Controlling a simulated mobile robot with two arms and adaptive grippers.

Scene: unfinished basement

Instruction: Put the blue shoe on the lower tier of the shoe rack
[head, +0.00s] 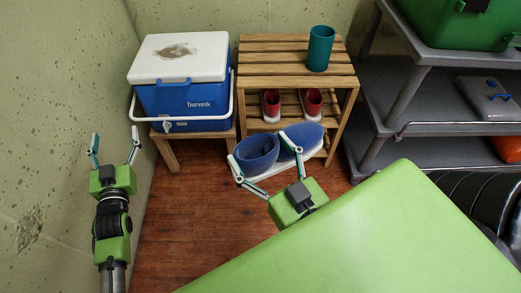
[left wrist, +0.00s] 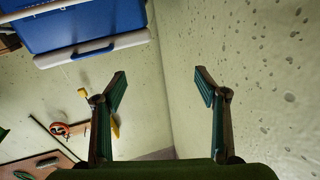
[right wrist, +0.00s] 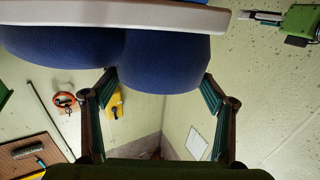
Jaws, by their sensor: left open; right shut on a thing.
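The blue shoe (head: 302,137) with a white sole is in front of the wooden shoe rack (head: 338,125) in the head view, its opening toward the left. My right gripper (head: 258,150) is shut on it, fingers around its heel end. In the right wrist view the shoe (right wrist: 165,62) fills the top, between and beyond the fingertips (right wrist: 160,80). The rack's lower tier (head: 290,106) carries a pair of red shoes (head: 271,104); the blue shoe hides part of the tier's front. My left gripper (head: 115,140) is open and empty by the left wall.
A teal cup (head: 320,48) stands on the rack's top tier. A blue cooler (head: 183,98) with a white lid sits on a small wooden stand (head: 172,152) left of the rack. A grey shelf unit (head: 440,128) stands on the right. A green surface (head: 370,245) covers the lower right foreground.

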